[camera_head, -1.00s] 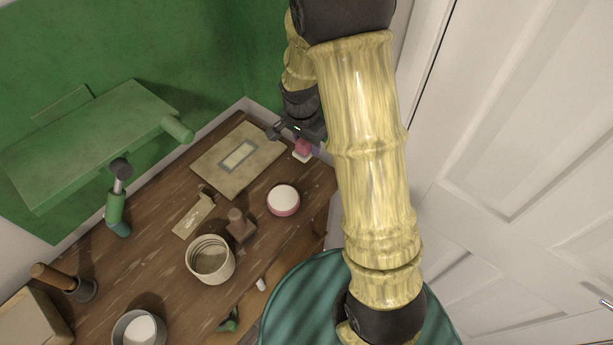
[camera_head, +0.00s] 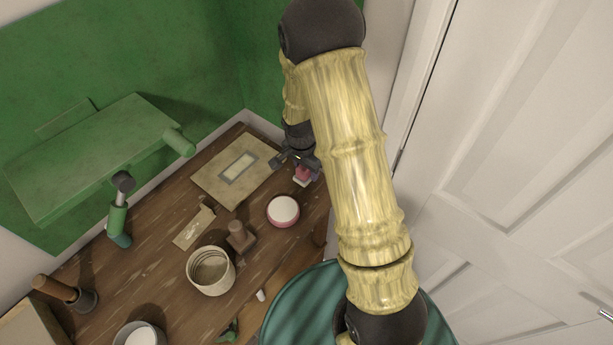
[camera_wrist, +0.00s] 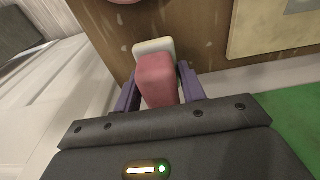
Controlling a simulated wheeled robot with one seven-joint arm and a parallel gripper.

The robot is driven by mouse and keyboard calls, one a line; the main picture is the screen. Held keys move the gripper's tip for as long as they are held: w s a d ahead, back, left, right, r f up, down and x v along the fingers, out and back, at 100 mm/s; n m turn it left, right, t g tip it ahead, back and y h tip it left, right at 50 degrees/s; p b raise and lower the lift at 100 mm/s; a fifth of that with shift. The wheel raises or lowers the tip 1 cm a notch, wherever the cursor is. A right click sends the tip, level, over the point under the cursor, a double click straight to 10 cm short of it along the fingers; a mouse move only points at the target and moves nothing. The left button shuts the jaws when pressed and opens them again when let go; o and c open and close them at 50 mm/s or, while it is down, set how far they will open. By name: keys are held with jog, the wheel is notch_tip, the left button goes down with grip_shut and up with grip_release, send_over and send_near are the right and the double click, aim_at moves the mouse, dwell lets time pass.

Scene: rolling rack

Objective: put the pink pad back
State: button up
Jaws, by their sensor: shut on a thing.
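The pink pad (camera_head: 302,173) is a small pink block with a cream-white far end. It also shows in the wrist view (camera_wrist: 157,80), between the two purple fingers. My gripper (camera_head: 296,168) is shut on it, near the bench's right edge in the head view. The white end points away from my gripper, towards the wooden bench. I cannot tell whether that end touches the bench top. The fingers partly hide the pad's sides.
A round pink tin with a white top (camera_head: 283,211) stands close by on the wooden bench (camera_head: 150,250). A tan board (camera_head: 220,185) lies left of my gripper. A wooden stamp (camera_head: 240,238) and a ribbed cup (camera_head: 210,271) stand farther left. Walls rise behind.

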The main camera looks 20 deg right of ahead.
aim_at(307, 178)
jog(key=shift+f+p, duration=0.35)
jog(key=shift+f, duration=1.65)
jog(key=shift+f, duration=0.1)
jog(key=o, duration=0.9)
jog(key=r, duration=0.3)
jog(key=r+b, duration=0.1)
jog(key=r, duration=0.3)
jog(key=a+r, duration=0.1)
jog(key=r, duration=0.3)
jog(key=shift+s, duration=0.35)
jog(key=shift+s+r, duration=0.1)
jog(key=shift+r, duration=0.5)
